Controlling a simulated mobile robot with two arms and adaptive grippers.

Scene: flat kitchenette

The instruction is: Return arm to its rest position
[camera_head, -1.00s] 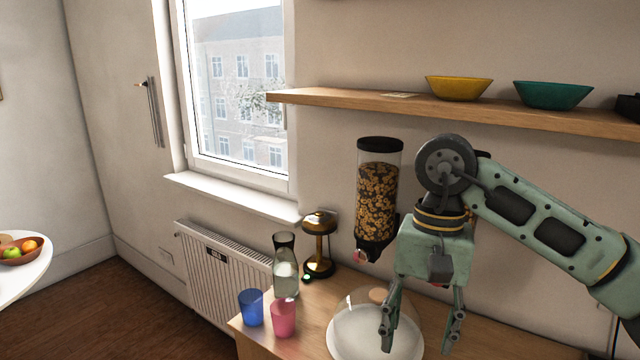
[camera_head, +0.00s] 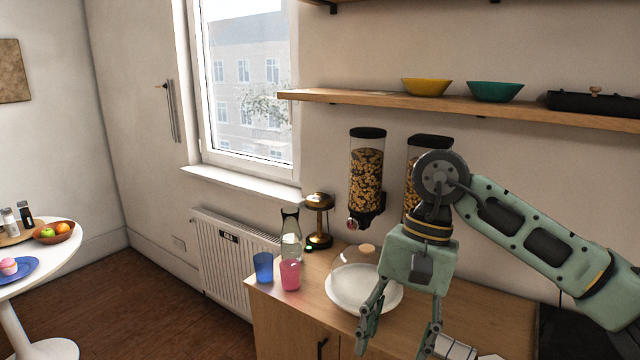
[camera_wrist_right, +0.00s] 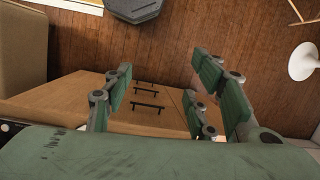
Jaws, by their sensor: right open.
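My right gripper (camera_head: 400,338) hangs fingers-down from the green arm that comes in from the right. Its fingers are spread and nothing is between them. It is in front of the wooden counter (camera_head: 331,316), near the plate with a glass dome (camera_head: 366,286), which it partly overlaps in the head view. In the right wrist view the open gripper (camera_wrist_right: 160,105) shows against cabinet fronts with dark handles (camera_wrist_right: 147,106) and the wooden floor (camera_wrist_right: 185,50). My left gripper is in neither view.
A blue cup (camera_head: 263,267), a pink cup (camera_head: 290,275), a glass carafe (camera_head: 291,236) and a gold lamp (camera_head: 318,222) stand on the counter's left. Cereal dispensers (camera_head: 366,178) hang on the wall below a shelf (camera_head: 440,106) with bowls. A round white table (camera_head: 62,256) stands far left.

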